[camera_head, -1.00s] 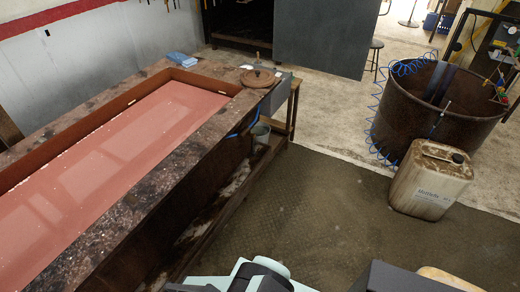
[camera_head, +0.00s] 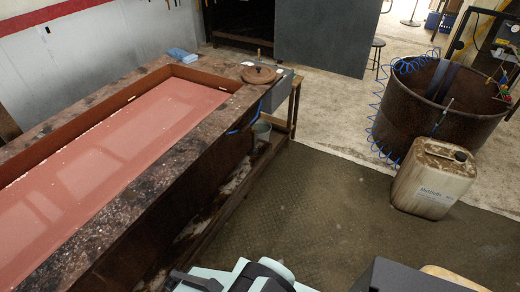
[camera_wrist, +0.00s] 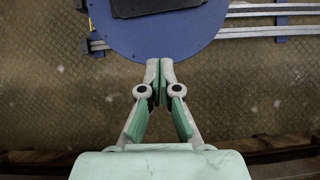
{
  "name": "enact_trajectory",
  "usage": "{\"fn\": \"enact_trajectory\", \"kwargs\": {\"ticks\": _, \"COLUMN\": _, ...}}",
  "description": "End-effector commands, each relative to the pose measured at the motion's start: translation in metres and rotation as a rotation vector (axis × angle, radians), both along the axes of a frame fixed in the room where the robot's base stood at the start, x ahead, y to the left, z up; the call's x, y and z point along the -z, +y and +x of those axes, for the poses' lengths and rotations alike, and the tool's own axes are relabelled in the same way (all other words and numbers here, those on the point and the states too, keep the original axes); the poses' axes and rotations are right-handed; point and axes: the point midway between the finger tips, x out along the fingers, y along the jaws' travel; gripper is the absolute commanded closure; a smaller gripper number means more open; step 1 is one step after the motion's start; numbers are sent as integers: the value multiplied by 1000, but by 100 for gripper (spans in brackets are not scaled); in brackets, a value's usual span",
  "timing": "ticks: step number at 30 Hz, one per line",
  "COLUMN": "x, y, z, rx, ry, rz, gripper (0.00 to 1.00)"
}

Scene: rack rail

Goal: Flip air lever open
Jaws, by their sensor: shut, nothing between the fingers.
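My gripper (camera_wrist: 160,84) is in the wrist view with its two fingers pressed together and nothing between them. It hangs over the patterned metal floor (camera_wrist: 245,85), away from any lever. I cannot pick out the air lever for certain. Small red and green fittings (camera_head: 504,82) show at the right edge of the head view, by the rim of a rusty drum (camera_head: 410,115). They are too small to tell a lever or its position. A coiled blue air hose (camera_head: 378,110) hangs over the drum's left side.
A long trough (camera_head: 120,190) of reddish liquid fills the left, with a round lid (camera_head: 258,75) and blue cloth (camera_head: 182,55) at its far end. A dirty canister (camera_head: 432,180) stands before the drum. Floor (camera_head: 335,195) between trough and canister is clear.

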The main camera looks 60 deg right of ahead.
Motion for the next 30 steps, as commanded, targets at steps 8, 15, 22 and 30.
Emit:
{"fn": "enact_trajectory", "kwargs": {"ticks": 8, "x": 44, "y": -48, "z": 45, "rx": 202, "ry": -75, "rz": -7, "gripper": 100}}
{"fn": "enact_trajectory", "kwargs": {"ticks": 15, "x": 74, "y": -98, "z": 87, "rx": 407, "ry": -149, "rz": 10, "gripper": 100}}
{"fn": "enact_trajectory", "kwargs": {"ticks": 22, "x": 98, "y": -157, "z": 125, "rx": 619, "ry": -231, "rz": 44, "gripper": 100}}
{"fn": "enact_trajectory", "kwargs": {"ticks": 30, "x": 115, "y": -246, "z": 160, "rx": 871, "ry": -351, "rz": 97, "gripper": 100}}
